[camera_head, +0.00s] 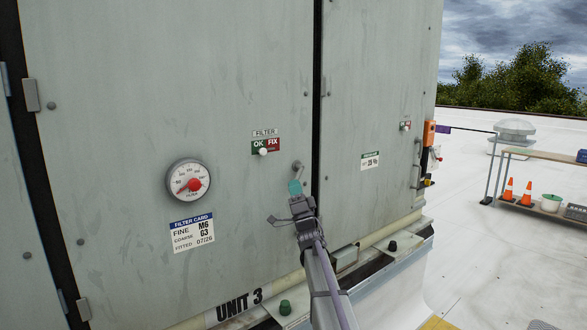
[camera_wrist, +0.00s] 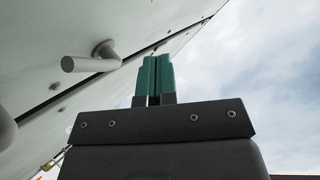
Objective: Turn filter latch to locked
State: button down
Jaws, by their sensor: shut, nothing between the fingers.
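The filter latch (camera_head: 298,166) looks like a small grey handle on the cabinet door, right of the FILTER sign. In the wrist view the latch (camera_wrist: 90,58) is a grey cylindrical bar on a round mount, pointing left. My gripper (camera_head: 295,187) is just below the latch in the head view. In the wrist view its teal fingertips (camera_wrist: 155,78) are shut together, empty, and right of the latch with a visible gap. The view does not clearly show whether the latch is locked.
A FILTER sign with OK and FIX fields (camera_head: 265,145) has a white knob at its lower edge. An orange box (camera_head: 429,133) is at the cabinet's right edge. The roof beyond is mostly open.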

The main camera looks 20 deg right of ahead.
jog(key=s+a+r+n+g+h+p, duration=0.1)
jog(key=a+r+n+g+h+p, duration=0.2)
jog(key=r+p, duration=0.6)
jog(key=s+a+r+n+g+h+p, duration=0.1)
jog(key=s+r+n+g+h+p, duration=0.15)
jog(key=r+g+p, duration=0.55)
notch_tip(320, 180, down, 13)
jog(key=s+a+n+g+p, duration=0.1)
jog(key=s+n+g+p, duration=0.2)
jog(key=n, duration=1.2)
jog(key=w+d+f+b, duration=0.2)
jog(key=w+b, duration=0.1)
jog(key=w, duration=0.2)
jog(key=w+d+f+g+b, duration=0.1)
jog(key=w+d+f+b, duration=0.2)
jog(key=w, duration=0.3)
jog(key=shift+d+b, duration=0.15)
jog(key=shift+b, duration=0.25)
jog(key=shift+m, duration=0.25)
